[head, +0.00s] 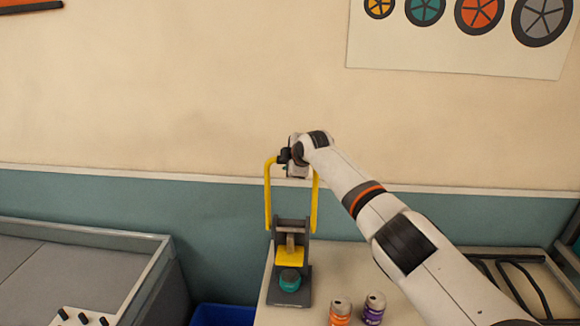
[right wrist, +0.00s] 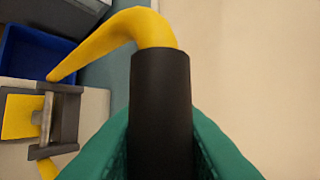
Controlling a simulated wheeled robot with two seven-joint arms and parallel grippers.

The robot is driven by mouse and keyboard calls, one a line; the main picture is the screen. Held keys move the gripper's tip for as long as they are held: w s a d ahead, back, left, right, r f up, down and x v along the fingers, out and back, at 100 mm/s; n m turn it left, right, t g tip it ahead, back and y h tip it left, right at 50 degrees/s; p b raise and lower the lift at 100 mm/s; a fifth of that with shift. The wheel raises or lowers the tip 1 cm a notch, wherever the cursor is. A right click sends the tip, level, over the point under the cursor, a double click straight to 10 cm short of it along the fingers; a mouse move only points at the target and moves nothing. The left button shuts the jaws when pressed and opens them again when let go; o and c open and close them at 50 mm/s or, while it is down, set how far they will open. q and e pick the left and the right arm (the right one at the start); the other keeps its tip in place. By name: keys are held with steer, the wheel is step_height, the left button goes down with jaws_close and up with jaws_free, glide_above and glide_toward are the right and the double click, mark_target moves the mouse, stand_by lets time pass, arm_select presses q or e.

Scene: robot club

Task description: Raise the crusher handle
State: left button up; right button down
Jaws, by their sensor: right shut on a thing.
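The crusher (head: 307,265) stands on a pale tabletop, with a dark grey frame and a yellow block. Its yellow U-shaped handle (head: 268,200) points up, with the crossbar at the top. My right gripper (head: 287,157) is at that crossbar, partly hidden by its own wrist. In the right wrist view, the green fingers of the right gripper (right wrist: 160,135) are shut on the handle's black grip (right wrist: 160,85). The yellow bend of the handle (right wrist: 135,25) shows beyond it. A teal can (head: 290,280) sits low in the crusher. My left gripper is out of view.
An orange can (head: 340,312) and a purple can (head: 374,308) stand on the tabletop right of the crusher, below my right arm. A blue bin (head: 222,315) is at the table's left. A framed grey surface (head: 60,270) lies further left. The wall is behind.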

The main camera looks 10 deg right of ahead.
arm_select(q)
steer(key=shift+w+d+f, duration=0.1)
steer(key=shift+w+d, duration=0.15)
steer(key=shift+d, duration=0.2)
arm_select(e)
steer(key=shift+w+d+f, duration=0.15)
steer(key=shift+w+f, duration=0.05)
steer(key=shift+f, duration=0.35)
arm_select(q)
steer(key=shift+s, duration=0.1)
arm_select(e)
steer(key=shift+g, duration=0.3)
steer(key=c, duration=1.3)
jaws_free()
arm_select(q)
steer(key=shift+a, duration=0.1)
arm_select(e)
steer(key=shift+o, duration=0.5)
steer(key=shift+w, duration=0.1)
steer(key=shift+r, duration=0.15)
